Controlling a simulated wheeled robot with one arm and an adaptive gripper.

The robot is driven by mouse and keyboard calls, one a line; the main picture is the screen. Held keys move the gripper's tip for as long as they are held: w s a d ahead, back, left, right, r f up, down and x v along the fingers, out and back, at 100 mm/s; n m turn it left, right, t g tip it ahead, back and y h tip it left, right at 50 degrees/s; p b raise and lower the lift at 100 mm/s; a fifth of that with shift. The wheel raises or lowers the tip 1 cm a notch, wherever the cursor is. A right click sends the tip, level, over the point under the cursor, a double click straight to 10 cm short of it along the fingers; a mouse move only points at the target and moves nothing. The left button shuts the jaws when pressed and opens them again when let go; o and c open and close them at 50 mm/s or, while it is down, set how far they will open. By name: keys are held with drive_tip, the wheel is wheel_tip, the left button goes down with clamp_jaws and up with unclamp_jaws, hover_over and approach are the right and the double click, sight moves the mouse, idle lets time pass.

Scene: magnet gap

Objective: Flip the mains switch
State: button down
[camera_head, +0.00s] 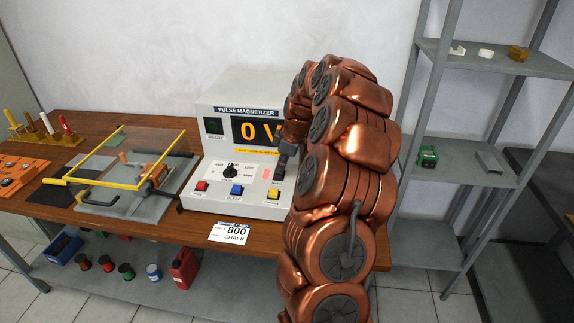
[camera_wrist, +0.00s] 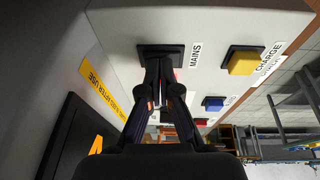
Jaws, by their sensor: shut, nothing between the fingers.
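The pulse magnetizer (camera_head: 222,165) is a pale box on the wooden bench, with a display reading 0 V. Its mains switch shows as a dark plate (camera_wrist: 147,50) labelled MAINS in the wrist view. My gripper (camera_wrist: 160,66) is shut and empty, with its fingertips right at the switch plate. They cover the middle of the plate, so the rocker's position is hidden and I cannot tell whether they touch it. In the head view my gripper (camera_head: 281,160) is over the right side of the sloped panel, close to the mains switch (camera_head: 277,178).
Red (camera_head: 201,187), blue (camera_head: 236,190) and yellow (camera_head: 273,194) buttons line the panel front, below a black knob (camera_head: 230,170). A yellow-framed clear guard (camera_head: 137,138) stands to the left. Grey shelves (camera_head: 470,180) stand to the right.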

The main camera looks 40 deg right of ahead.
drive_tip(key=shift+r, duration=0.1)
drive_tip(key=a+b+v, duration=0.1)
drive_tip(key=b+v, duration=0.1)
drive_tip(key=v, duration=1.1)
drive_tip(key=shift+s+a+r, duration=0.15)
drive_tip(key=shift+a+r, duration=0.25)
drive_tip(key=s+a+r+m+g+p, duration=0.1)
drive_tip(key=s+a, duration=0.3)
drive_tip(key=a, duration=0.9)
drive_tip(key=s+a+r+m+g+p, duration=0.1)
drive_tip(key=s+a, duration=0.3)
drive_tip(key=a, duration=0.8)
drive_tip(key=s+a+f+m+g+p, duration=0.1)
drive_tip(key=s+a+f+m, duration=0.1)
drive_tip(key=s, duration=0.8)
drive_tip(key=s+a+f+m+g+h+p, duration=0.1)
drive_tip(key=s+a+f+m, duration=0.2)
drive_tip(key=s, duration=0.8)
drive_tip(key=a+f, duration=0.2)
drive_tip(key=a, duration=0.1)
drive_tip(key=shift+a+m+g+p, duration=0.25)
drive_tip(key=shift+m+g+p, duration=0.05)
drive_tip(key=shift+g+p, duration=0.1)
